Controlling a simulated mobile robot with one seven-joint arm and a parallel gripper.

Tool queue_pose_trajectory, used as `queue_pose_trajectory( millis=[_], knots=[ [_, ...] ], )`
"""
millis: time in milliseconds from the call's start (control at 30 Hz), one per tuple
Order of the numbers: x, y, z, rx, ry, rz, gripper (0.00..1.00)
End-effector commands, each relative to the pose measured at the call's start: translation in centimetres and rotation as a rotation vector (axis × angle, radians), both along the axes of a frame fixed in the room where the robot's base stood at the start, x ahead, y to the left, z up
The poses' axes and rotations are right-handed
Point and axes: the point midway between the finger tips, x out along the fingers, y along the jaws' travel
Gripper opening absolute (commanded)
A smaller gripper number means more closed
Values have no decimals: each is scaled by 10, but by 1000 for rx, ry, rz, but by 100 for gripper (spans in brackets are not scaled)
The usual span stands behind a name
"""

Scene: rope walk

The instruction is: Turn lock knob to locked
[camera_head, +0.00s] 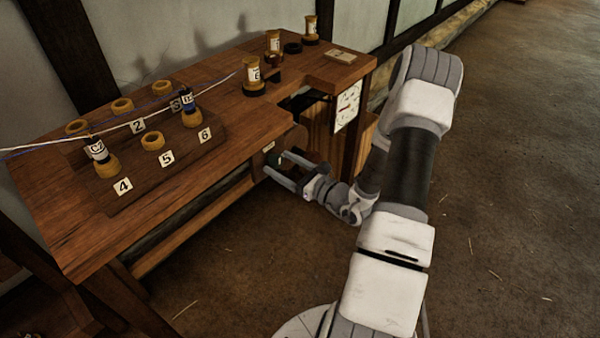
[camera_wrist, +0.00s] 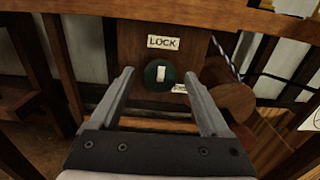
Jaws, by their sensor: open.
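The lock knob (camera_wrist: 161,74) shows in the wrist view as a dark green disc with a pale upright bar on a wooden panel. A white label reading LOCK (camera_wrist: 163,42) sits above it, and a smaller label (camera_wrist: 180,88) lies at its lower right, partly hidden by a finger. My gripper (camera_wrist: 158,82) is open, with one finger on each side of the knob and nothing between them but the view of it. I cannot tell whether the fingertips reach it. In the head view my gripper (camera_head: 279,168) is at the table's front edge, and the knob is hard to make out.
The wooden table (camera_head: 75,235) holds a board with numbered cups (camera_head: 152,141) and several spools. A thin rope (camera_head: 60,148) runs across it. A paper dial sheet (camera_head: 347,105) hangs at the right end. A round wooden part (camera_wrist: 232,101) is right of the knob. The floor is open.

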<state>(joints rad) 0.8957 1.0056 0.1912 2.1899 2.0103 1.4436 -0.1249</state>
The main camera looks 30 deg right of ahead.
Motion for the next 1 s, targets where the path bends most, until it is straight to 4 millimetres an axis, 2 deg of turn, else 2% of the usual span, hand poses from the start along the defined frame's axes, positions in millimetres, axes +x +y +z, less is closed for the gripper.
queue_pose_trajectory(
  millis=[167,600,800,1000],
  knots=[
    [-26,-11,1,1,3,-6,80],
    [-125,-47,1,0,2,-7,80],
    [-152,-56,1,1,1,-4,80],
    [-161,-59,0,1,1,-2,80]
  ],
)
